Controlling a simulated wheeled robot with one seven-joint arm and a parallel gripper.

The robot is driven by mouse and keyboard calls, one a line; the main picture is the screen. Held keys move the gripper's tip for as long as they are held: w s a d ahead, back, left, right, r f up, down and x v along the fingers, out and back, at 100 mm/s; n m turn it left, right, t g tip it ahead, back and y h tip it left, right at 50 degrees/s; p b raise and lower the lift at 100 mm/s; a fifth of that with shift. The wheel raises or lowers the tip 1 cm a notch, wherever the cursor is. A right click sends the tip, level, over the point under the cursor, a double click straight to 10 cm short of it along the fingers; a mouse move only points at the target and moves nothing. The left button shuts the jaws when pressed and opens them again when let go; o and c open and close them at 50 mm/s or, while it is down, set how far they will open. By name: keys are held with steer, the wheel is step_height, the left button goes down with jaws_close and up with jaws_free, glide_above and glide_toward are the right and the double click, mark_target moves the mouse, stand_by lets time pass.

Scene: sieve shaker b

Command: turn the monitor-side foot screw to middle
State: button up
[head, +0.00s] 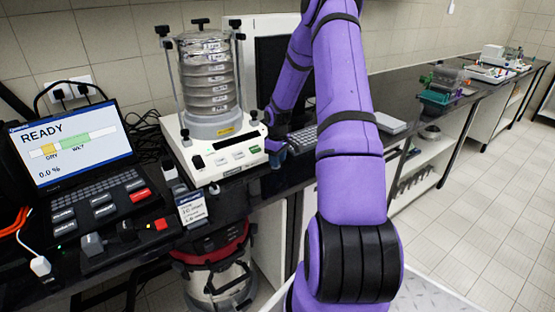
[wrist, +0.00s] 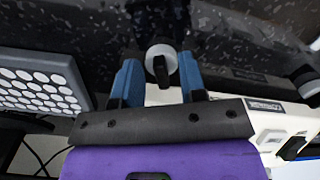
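The sieve shaker (head: 225,150) stands on the dark bench with its clear sieve stack on a white base. In the wrist view, a foot screw (wrist: 161,56), a pale round disc with a black bar across it, lies between my two blue fingers. My gripper (wrist: 161,72) has one finger on each side of the disc, close to its edges. I cannot tell whether they touch it. In the head view, my gripper (head: 281,146) is low at the right side of the base, on the side of the dark monitor (head: 272,65). The foot screw is hidden there.
A second foot screw (wrist: 306,82) shows at the right of the wrist view.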

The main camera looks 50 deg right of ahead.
jaws_close()
steer(key=shift+a+m, duration=0.15)
steer(key=shift+m, duration=2.15)
jaws_free()
step_height(320, 180, up, 11)
